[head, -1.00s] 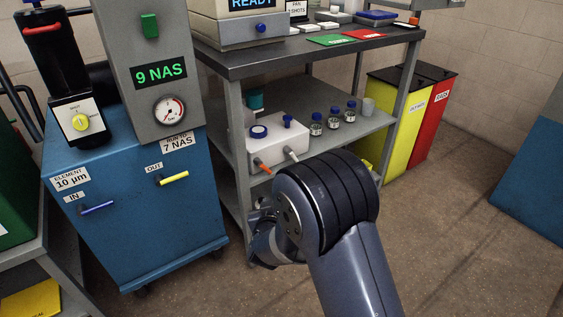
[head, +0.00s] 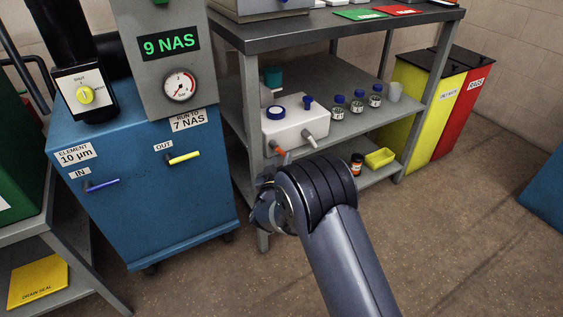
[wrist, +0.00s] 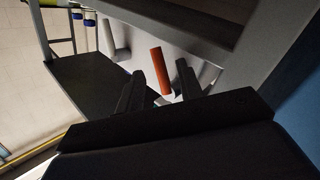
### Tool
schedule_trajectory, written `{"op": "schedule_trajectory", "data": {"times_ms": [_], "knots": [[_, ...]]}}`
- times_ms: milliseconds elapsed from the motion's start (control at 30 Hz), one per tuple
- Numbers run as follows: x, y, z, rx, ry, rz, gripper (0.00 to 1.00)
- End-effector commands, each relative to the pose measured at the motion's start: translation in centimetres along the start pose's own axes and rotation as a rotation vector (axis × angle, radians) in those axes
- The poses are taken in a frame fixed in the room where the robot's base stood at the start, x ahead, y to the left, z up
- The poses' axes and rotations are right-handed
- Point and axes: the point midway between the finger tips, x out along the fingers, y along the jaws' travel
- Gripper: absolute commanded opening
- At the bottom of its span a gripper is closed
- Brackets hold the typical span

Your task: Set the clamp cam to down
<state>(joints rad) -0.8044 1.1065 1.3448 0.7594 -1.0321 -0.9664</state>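A white box (head: 294,129) with blue caps stands on the middle shelf of the grey bench. A short orange lever (head: 279,153) and a pale spout (head: 311,142) stick out of its front. The orange lever looks like the clamp cam, but no label shows. In the wrist view the orange lever (wrist: 161,71) slants between and beyond the fingertips of my gripper (wrist: 160,68). The fingers are apart, one on each side of it, with no clear contact. In the head view my gripper (head: 263,207) is below and left of the lever, partly hidden by my wrist.
The bench's front left leg (head: 256,150) stands close to my gripper. Several blue-capped bottles (head: 357,104) are right of the box. A blue cart (head: 150,215) stands left. The floor in front is clear.

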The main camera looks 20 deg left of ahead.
Motion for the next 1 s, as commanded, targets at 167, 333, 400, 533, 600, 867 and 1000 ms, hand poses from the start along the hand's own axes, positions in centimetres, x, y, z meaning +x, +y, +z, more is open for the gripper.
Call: {"op": "schedule_trajectory", "data": {"times_ms": [167,333,400,533,600,867,1000], "knots": [[1.5,0.0,0.0,0.0,0.0,-0.001,0.35],[1.8,0.0,0.0,0.0,0.0,-0.001,0.35],[1.7,0.0,0.0,0.0,0.0,-0.001,0.35],[1.7,0.0,0.0,0.0,0.0,-0.001,0.31],[1.7,0.0,0.0,0.0,0.0,-0.001,0.25],[1.7,0.0,0.0,0.0,0.0,-0.001,0.04],[1.7,0.0,0.0,0.0,0.0,-0.001,0.0]]}}
